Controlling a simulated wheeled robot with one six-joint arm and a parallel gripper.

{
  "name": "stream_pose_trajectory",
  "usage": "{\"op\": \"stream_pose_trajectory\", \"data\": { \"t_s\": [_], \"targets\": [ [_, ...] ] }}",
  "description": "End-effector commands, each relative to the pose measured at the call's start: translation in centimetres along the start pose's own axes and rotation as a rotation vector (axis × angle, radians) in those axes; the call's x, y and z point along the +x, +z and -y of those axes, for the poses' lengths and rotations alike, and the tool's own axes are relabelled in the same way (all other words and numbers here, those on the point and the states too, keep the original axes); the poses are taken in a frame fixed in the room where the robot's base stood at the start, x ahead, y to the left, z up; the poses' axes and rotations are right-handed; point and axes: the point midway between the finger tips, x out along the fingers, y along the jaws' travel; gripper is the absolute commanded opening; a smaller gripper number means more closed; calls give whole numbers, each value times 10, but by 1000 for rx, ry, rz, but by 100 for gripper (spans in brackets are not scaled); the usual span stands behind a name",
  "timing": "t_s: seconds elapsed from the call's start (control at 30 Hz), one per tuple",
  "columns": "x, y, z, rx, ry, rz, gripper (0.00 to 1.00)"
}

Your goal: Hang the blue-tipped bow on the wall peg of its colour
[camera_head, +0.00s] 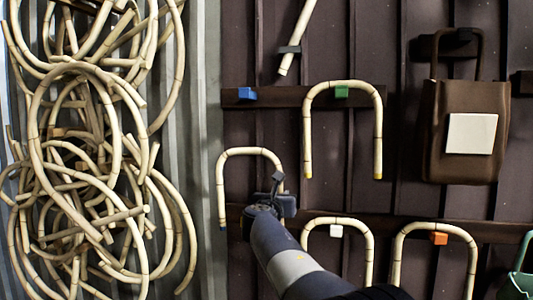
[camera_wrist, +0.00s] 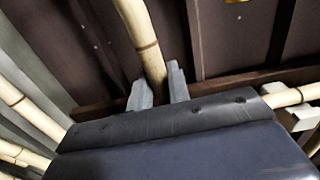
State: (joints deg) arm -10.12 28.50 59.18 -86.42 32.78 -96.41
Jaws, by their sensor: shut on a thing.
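The blue-tipped bow (camera_head: 250,152) is a pale cane arch, held upright with its opening down. Its blue tip (camera_head: 222,226) shows on the left leg; its right leg's lower end is hidden by my gripper (camera_head: 277,187). My gripper is shut on that right leg; in the wrist view the fingers (camera_wrist: 159,88) close around the cane (camera_wrist: 143,35). The blue peg (camera_head: 247,93) is on the upper rail, bare, above the bow's arch and apart from it.
A yellow-tipped bow (camera_head: 378,130) hangs on the green peg (camera_head: 342,92), right of the held bow. More bows hang at the white peg (camera_head: 336,231) and orange peg (camera_head: 439,238) below. A brown bag (camera_head: 466,165) hangs right. Tangled cane (camera_head: 85,150) fills the left.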

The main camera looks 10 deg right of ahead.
Motion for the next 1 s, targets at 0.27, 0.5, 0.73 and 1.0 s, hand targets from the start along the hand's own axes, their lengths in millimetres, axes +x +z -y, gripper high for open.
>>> {"op": "stream_pose_trajectory", "data": {
  "t_s": [0.27, 0.5, 0.73, 1.0],
  "targets": [
    [-42, 92, -2, 22, -8, 23, 0],
    [-88, 168, 1, 37, -5, 14, 0],
    [-107, 193, 3, 40, 3, 1, 0],
    [-96, 192, 4, 40, 1, -1, 0]
  ]
}}
